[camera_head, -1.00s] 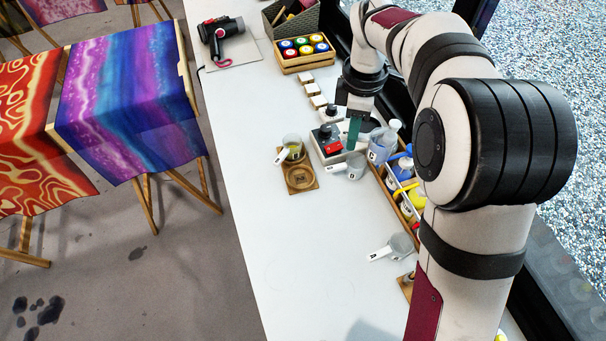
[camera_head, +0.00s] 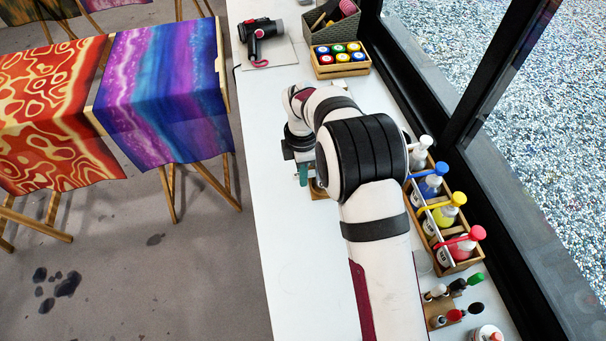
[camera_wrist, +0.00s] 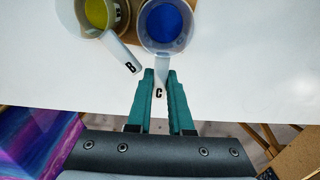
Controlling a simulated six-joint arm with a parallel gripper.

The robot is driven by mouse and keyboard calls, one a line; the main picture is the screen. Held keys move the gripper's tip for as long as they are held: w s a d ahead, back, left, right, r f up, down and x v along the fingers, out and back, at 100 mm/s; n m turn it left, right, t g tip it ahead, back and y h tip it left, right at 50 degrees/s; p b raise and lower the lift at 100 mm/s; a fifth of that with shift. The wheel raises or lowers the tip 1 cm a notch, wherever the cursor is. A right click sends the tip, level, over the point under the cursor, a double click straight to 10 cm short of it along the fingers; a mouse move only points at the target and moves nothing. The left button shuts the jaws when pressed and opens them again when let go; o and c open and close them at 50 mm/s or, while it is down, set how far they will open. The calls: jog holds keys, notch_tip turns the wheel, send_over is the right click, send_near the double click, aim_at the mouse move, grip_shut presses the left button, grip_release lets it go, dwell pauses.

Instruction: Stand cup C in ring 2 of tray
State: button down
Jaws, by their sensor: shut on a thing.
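Cup C (camera_wrist: 160,48) is a clear cup with blue liquid and a white handle lettered C. My gripper (camera_wrist: 161,78) is shut on that handle in the wrist view, with a teal finger on each side. Cup B (camera_wrist: 82,30), with yellow liquid and its handle pointing toward my fingers, is just left of cup C. A strip of brown wood, apparently the tray, shows between and behind the cups; its rings are hidden. In the head view my gripper (camera_head: 302,173) is over the bench, beside a brown edge of the tray (camera_head: 318,193). My arm hides the cups there.
A wooden rack of colored pump bottles (camera_head: 460,262) stands along the window on the right. A box of paint jars (camera_head: 340,72) and a hair dryer (camera_head: 262,32) are at the back. The white bench (camera_head: 290,265) is clear at the front left.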

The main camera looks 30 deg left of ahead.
jog(key=shift+f, duration=0.6)
jog(key=shift+f, duration=0.15)
jog(key=c, duration=1.1)
grip_release()
